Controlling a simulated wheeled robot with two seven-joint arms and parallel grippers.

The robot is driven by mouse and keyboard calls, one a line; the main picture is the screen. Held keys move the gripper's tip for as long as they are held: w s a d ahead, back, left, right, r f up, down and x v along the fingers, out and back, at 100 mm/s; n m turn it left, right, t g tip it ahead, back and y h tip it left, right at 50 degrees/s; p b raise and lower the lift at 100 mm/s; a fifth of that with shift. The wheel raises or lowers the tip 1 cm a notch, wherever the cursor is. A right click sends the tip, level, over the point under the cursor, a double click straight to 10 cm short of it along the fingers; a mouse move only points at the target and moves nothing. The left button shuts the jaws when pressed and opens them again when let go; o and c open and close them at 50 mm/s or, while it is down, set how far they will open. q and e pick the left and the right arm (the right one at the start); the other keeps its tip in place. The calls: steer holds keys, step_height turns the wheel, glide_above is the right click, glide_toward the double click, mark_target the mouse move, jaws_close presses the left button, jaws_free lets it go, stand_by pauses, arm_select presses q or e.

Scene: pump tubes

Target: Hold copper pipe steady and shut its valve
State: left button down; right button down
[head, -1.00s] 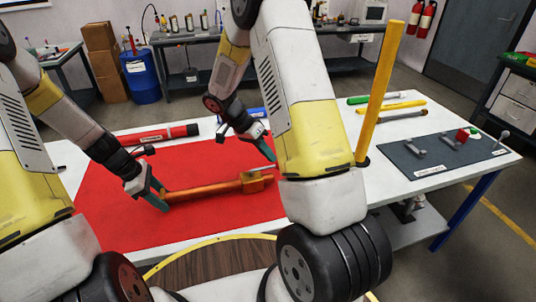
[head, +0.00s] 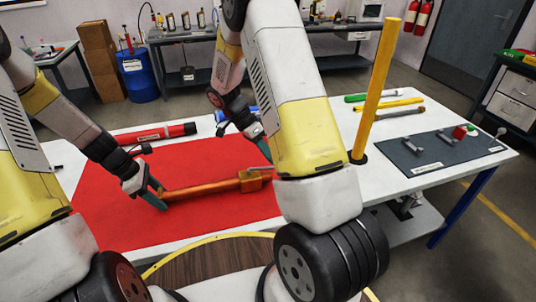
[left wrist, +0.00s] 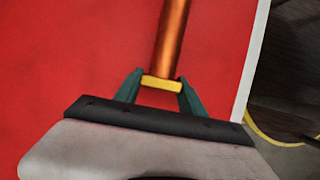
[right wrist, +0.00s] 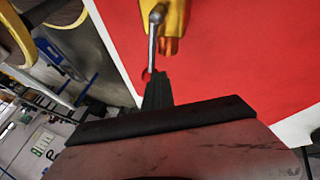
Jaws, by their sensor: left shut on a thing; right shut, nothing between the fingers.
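The copper pipe (head: 205,188) lies on the red mat, with a brass-yellow valve body (head: 250,183) at its right end. My left gripper (head: 158,197) is shut on the pipe's left end. In the left wrist view, the fingers clasp the pipe (left wrist: 172,40) at its yellow end band (left wrist: 162,84).
A red tube (head: 152,135) lies at the mat's back edge. A tall yellow pole (head: 377,90) stands right of my right arm. A dark tray (head: 405,163) with small parts is at the table's right. Green, yellow and grey tubes (head: 405,105) lie behind it.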

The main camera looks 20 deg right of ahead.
steer(key=s+m, duration=0.1)
steer(key=s+m+g+y, duration=0.1)
steer(key=m, duration=0.1)
steer(key=shift+s+m+g+y, duration=0.15)
steer(key=shift+m+g+y, duration=0.15)
steer(key=s+a+m+y, duration=0.1)
steer(key=m, duration=0.2)
steer(key=s+a+m+g+y, duration=0.1)
steer(key=s+m+y, duration=0.1)
steer(key=m, duration=0.1)
steer(key=s+a+m+y, duration=0.1)
steer(key=m+y, duration=0.1)
steer(key=shift+s+a+m, duration=0.1)
steer(key=shift+s+m, duration=0.15)
steer(key=shift+m, duration=0.15)
steer(key=shift+w, duration=0.1)
steer(key=shift+w+a, duration=0.3)
steer(key=shift+w, duration=0.4)
